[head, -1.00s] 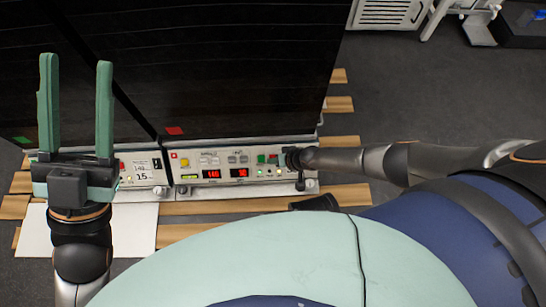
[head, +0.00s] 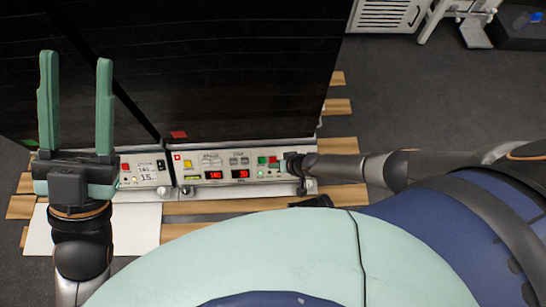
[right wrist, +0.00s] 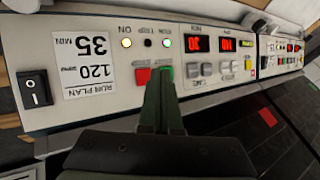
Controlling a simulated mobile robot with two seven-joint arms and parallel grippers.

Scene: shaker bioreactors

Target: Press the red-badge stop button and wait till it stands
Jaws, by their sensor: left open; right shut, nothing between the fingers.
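The right-hand shaker carries a red badge (head: 178,134) on its dark lid; the badge also shows in the right wrist view (right wrist: 267,117). Its front panel (head: 200,172) has a red button (right wrist: 142,75) beside a green button (right wrist: 166,71). A green lamp (right wrist: 166,43) is lit above the green button, and the displays glow red. My right gripper (right wrist: 164,84) is shut and empty, its tips close in front of these buttons; contact cannot be told. In the head view it comes in from the right. My left gripper (head: 76,108) is open and empty, at the left.
A second shaker, with a green badge (head: 30,142), stands at the left; my left gripper partly covers its panel (head: 146,170). Wooden slats (head: 337,146) lie underneath. Floor at the right is open.

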